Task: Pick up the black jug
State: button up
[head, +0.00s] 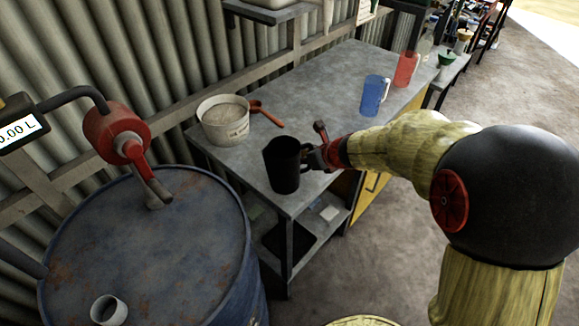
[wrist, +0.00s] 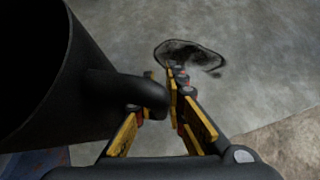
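The black jug (head: 282,168) is upright at the near corner of the grey metal table (head: 318,101). I cannot tell whether its base touches the tabletop. My gripper (head: 316,157) is at the jug's right side, where the handle is. In the wrist view the dark jug body (wrist: 32,75) fills the left side, and its handle reaches right between my yellow-padded fingers (wrist: 161,82). The fingers are close together, one on each side of the handle, and look shut on it. The lower handle is hidden.
A white bucket (head: 225,128) and a red scoop (head: 265,114) are behind the jug. A blue jug (head: 373,96) and a red jug (head: 405,69) stand farther right. A blue drum (head: 150,250) with a red pump (head: 116,131) is close at the left. The middle tabletop is clear.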

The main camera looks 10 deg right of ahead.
grip_shut()
jog(key=shift+r, duration=0.2)
dwell(0.6)
